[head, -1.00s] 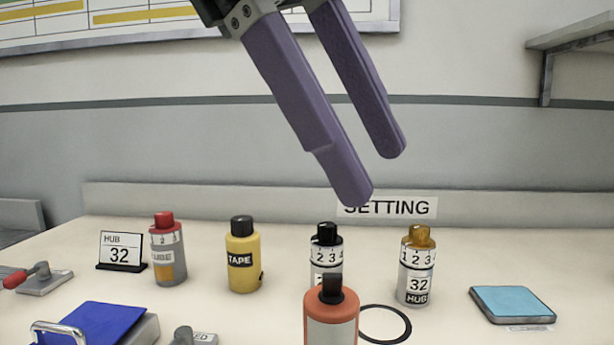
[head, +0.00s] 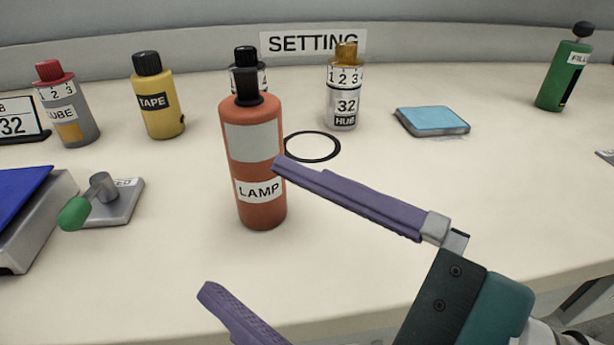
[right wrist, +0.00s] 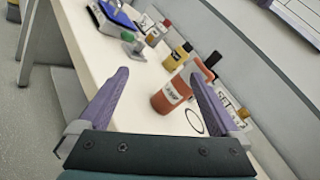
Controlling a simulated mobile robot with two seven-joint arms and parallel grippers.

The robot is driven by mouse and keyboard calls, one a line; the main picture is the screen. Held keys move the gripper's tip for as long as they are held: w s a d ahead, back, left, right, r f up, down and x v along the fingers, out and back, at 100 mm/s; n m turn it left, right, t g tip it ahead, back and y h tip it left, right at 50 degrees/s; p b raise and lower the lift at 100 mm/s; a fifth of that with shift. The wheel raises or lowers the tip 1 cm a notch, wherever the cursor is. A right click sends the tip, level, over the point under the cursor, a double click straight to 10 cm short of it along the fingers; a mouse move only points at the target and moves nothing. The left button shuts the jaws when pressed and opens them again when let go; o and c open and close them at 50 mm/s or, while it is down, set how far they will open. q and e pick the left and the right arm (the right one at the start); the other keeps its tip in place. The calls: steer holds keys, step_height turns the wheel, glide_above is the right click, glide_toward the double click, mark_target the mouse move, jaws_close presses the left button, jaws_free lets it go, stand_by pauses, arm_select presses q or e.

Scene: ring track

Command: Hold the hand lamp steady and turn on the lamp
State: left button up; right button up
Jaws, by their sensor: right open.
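The hand lamp (head: 257,205) is an orange-red bottle shape with a black top, a grey panel and a LAMP label. It stands upright on the table in the head view. In the right wrist view the lamp (right wrist: 170,97) shows ahead, between the finger lines and closer to the right finger. My right gripper (head: 240,228) is open and empty, with purple fingers. In the head view its far finger overlaps the lamp's right edge, and its near finger is in front at lower left. I cannot tell whether the finger touches the lamp. My left gripper is not in view.
Behind stand a red-capped grey bottle (head: 68,108), a yellow TAPE bottle (head: 160,100), a HUB bottle (head: 343,95) and a green bottle (head: 563,80). A black ring (head: 312,158), a blue pad (head: 432,121) and a green-handled lever (head: 100,200) lie around the lamp.

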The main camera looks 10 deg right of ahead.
mark_target(254, 156)
steer(key=w+d+m+t+h, duration=0.1)
steer(key=m, duration=0.2)
steer(key=w+d+m+t+h, duration=0.1)
steer(key=m, duration=0.2)
steer(key=w+d+f+m+h, duration=0.1)
steer(key=m, duration=0.2)
steer(key=shift+t, duration=0.4)
steer(key=shift+w+d+f+m+h, duration=0.15)
steer(key=shift+m+h, duration=0.15)
steer(key=shift+m, duration=0.3)
steer(key=shift+w, duration=0.25)
steer(key=x, duration=0.9)
steer(key=shift+w, duration=0.15)
steer(key=shift+c, duration=0.3)
